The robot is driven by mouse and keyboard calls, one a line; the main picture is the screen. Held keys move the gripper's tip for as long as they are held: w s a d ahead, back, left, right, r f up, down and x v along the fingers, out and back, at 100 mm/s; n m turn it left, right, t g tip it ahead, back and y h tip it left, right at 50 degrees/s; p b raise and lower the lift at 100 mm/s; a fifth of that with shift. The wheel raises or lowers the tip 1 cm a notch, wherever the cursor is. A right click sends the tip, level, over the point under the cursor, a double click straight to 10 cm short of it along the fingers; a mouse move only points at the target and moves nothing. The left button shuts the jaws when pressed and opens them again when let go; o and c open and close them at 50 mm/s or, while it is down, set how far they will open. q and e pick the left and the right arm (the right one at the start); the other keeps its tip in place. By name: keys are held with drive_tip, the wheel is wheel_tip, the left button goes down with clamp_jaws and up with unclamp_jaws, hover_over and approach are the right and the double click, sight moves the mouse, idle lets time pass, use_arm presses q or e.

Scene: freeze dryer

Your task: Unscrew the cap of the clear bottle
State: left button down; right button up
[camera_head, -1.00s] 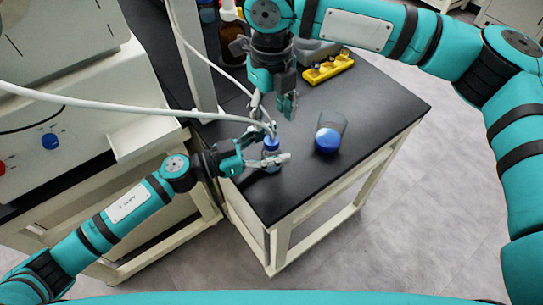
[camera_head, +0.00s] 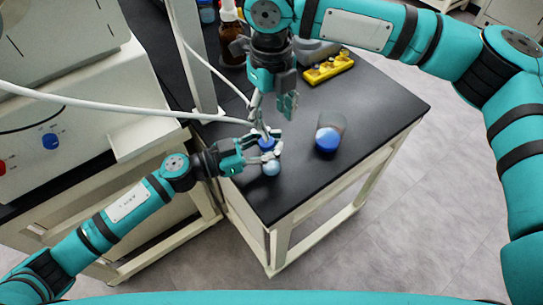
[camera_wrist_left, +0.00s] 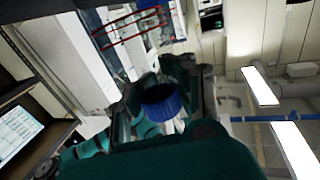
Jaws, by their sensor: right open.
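The clear bottle (camera_head: 271,169) has a blue cap (camera_head: 267,144) and is near the left edge of the black bench top. My left gripper (camera_head: 276,148) has its fingers around the bottle just below the cap and looks shut on it. In the left wrist view the blue cap (camera_wrist_left: 162,102) shows between the fingers; the bottle's body is mostly hidden there. My right gripper (camera_head: 276,116) is open and empty, pointing down just above and behind the cap.
A clear container with blue at its lower end (camera_head: 329,136) is on the bench to the right. A yellow rack (camera_head: 329,68) and a brown bottle (camera_head: 231,42) are farther back. A pale post and cable stand behind the left gripper. The bench's front right is clear.

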use_arm(q)
drive_tip(key=shift+f, duration=0.45)
drive_tip(key=c, duration=1.7)
unclamp_jaws()
drive_tip(key=shift+s+a, duration=0.1)
drive_tip(key=o, duration=0.6)
drive_tip(key=shift+w, duration=0.2)
drive_tip(key=shift+r, duration=0.15)
drive_tip(key=shift+s, duration=0.1)
